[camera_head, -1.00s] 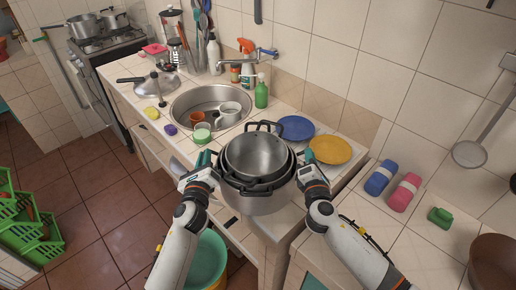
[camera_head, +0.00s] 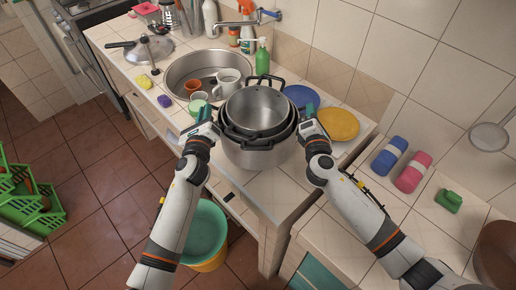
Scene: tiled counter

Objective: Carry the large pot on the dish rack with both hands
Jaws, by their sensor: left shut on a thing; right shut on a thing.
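The large pot (camera_head: 262,158) is a silver pot with dark handles, at the front edge of the tiled counter. A smaller pot (camera_head: 258,107) is nested inside it. My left gripper (camera_head: 206,122) is shut at the large pot's left side, on its handle. My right gripper (camera_head: 310,124) is shut at its right side, on the other handle. The fingertips are partly hidden. I cannot tell whether the pot's base touches the counter. No dish rack can be made out.
The sink (camera_head: 197,70) with cups lies behind left. A green soap bottle (camera_head: 263,57) stands by the tap.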

